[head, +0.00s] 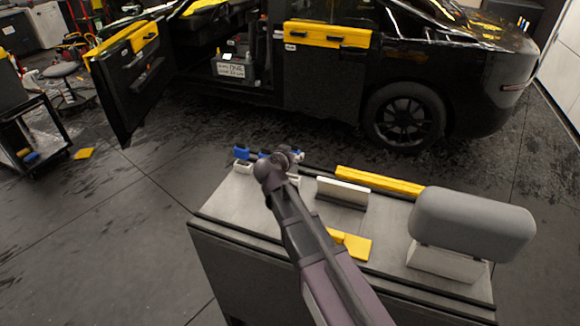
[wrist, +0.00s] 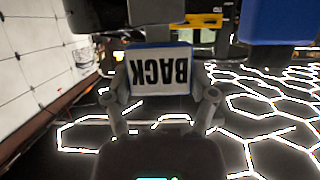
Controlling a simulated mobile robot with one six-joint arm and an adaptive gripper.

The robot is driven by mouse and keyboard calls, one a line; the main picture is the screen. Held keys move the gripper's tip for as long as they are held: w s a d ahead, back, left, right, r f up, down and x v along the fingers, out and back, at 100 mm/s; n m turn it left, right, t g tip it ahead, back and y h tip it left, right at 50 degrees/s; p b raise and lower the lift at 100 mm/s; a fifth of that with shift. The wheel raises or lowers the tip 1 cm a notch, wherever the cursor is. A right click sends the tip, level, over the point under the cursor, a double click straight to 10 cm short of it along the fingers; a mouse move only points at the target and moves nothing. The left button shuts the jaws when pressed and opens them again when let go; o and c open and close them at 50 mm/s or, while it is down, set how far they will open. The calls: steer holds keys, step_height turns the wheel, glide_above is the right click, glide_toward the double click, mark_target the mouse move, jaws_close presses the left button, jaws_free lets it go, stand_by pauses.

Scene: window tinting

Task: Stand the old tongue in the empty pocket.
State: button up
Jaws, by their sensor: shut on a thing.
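In the wrist view my gripper (wrist: 163,80) has its fingers on both sides of a blue-edged piece (wrist: 160,48) with a white face reading BACK upside down. It is shut on this piece; I cannot tell from its look whether it is the old tongue. In the head view my gripper (head: 284,157) is over the far left part of the grey bench, and my wrist hides its fingers and most of what it holds. Small blue pieces (head: 241,153) and a white holder (head: 243,167) show beside it. I cannot make out an empty pocket.
The bench (head: 226,208) also bears a white upright plate (head: 342,192), a long yellow bar (head: 380,181), a yellow piece (head: 356,246) and a grey headrest-like cushion (head: 470,222) on a white block. A black car (head: 325,85) with an open door (head: 135,85) stands beyond. Open floor lies left.

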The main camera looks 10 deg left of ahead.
stand_by(0.3)
steer(key=shift+f+b, duration=1.1)
steer(key=shift+b, duration=0.1)
steer(key=shift+c, duration=0.6)
steer(key=shift+s+f+b, duration=0.1)
steer(key=shift+f+b, duration=0.25)
steer(key=shift+f, duration=0.05)
steer(key=shift+f+b, duration=0.35)
steer(key=shift+f, duration=0.05)
steer(key=o, duration=1.2)
steer(key=shift+c, duration=0.2)
